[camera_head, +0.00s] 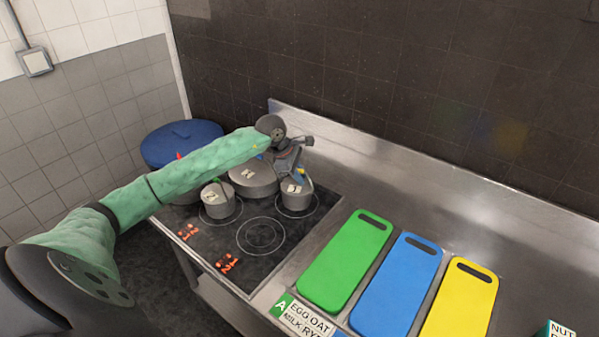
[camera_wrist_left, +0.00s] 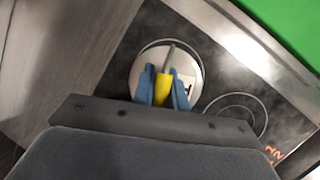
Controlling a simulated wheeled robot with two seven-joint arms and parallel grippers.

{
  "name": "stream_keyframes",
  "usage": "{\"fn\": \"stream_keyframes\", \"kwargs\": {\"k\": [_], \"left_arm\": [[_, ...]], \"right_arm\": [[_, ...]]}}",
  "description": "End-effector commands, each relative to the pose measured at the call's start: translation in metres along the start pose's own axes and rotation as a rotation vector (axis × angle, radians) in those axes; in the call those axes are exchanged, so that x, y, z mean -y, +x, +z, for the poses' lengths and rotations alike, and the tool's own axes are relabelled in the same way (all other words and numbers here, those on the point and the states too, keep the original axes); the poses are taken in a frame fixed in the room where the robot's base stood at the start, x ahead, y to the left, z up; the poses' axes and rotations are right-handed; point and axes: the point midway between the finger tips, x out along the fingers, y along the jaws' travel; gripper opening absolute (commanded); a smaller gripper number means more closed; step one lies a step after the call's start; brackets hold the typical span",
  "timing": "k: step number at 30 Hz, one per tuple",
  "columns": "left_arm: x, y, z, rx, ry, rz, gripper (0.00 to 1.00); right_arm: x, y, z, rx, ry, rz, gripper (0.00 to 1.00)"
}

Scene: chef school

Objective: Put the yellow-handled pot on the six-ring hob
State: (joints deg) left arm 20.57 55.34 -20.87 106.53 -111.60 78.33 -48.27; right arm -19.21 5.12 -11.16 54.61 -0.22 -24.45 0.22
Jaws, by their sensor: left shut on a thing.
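The yellow-handled pot (camera_head: 296,197) is a small grey pot with a label on top. It is at the right rear ring of the black hob (camera_head: 262,262). My left gripper (camera_head: 297,176) is above it, shut on its yellow handle. In the left wrist view, the blue fingers (camera_wrist_left: 162,85) stand on both sides of the yellow handle, over the pot's round grey top (camera_wrist_left: 187,65). The pot looks upright, over a ring of the hob (camera_wrist_left: 250,88); I cannot tell whether its base touches the glass. My right gripper is out of view.
A small grey pot (camera_head: 219,204), a wider grey pot (camera_head: 253,180) and a large blue pot (camera_head: 182,146) stand left of it, partly behind my arm. The front middle ring (camera_head: 260,236) is empty. Green (camera_head: 345,262), blue (camera_head: 397,285) and yellow (camera_head: 460,308) boards lie on the right.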

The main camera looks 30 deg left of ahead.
Motion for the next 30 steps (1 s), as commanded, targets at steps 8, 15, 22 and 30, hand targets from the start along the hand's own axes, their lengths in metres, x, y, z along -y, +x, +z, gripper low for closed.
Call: {"fn": "stream_keyframes", "kwargs": {"k": [8, 15, 22, 30], "left_arm": [[0.0, 0.001, 0.0, 0.001, 0.001, 0.001, 0.0], [0.0, 0.003, -0.001, 0.001, 0.001, 0.002, 0.0], [0.001, 0.003, -0.001, 0.0, 0.0, 0.001, 0.36], [0.0, 0.002, -0.001, 0.0, 0.0, 0.001, 0.36]], "right_arm": [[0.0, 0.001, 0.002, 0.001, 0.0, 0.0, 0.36], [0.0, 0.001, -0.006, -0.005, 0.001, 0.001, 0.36], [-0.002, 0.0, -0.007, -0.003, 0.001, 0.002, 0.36], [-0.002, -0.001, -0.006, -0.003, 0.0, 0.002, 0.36]]}}
